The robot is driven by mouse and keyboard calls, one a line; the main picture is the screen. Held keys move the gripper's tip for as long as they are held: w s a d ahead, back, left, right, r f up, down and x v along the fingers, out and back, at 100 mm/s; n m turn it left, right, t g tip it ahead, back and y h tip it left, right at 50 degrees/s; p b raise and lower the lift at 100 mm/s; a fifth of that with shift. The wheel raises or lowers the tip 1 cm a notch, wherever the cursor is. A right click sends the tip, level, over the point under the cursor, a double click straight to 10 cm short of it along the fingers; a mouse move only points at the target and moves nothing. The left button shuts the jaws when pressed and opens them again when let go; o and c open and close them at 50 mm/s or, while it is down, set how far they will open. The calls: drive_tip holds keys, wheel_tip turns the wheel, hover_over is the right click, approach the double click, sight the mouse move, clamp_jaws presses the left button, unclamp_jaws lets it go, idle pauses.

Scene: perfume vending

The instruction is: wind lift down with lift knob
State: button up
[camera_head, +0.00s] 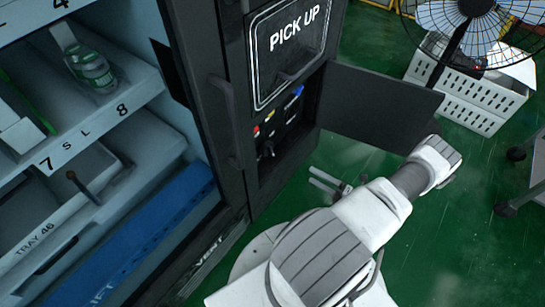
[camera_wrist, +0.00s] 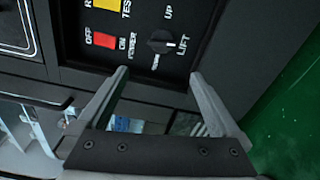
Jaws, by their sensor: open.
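The lift knob (camera_wrist: 160,41) is a round black knob on the dark control panel in the wrist view. It has a small white mark on its face, with "UP" and "LIFT" printed beside it. My gripper (camera_wrist: 159,73) is open and empty. Its two fingers point at the panel, one on either side of the knob's line, with the tips apart from the knob. In the head view my gripper (camera_head: 328,184) is in front of the open panel compartment, low and to its right. The blue lift (camera_head: 135,240) lies low inside the machine at the left.
A red switch (camera_wrist: 104,40) and a yellow switch (camera_wrist: 108,4) are near the knob. The open compartment door (camera_head: 375,108) stands out above my arm. A bottle (camera_head: 90,70) lies on the upper shelf. A white crate (camera_head: 465,95) and a fan (camera_head: 470,25) stand behind on green floor.

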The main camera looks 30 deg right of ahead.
drive_tip(key=b, duration=0.2)
approach(273, 152)
drive_tip(key=shift+m+h, duration=0.3)
drive_tip(key=x, duration=0.8)
drive_tip(key=shift+w+a+r, duration=0.1)
drive_tip(key=shift+a, duration=0.2)
drive_tip(key=c, duration=1.1)
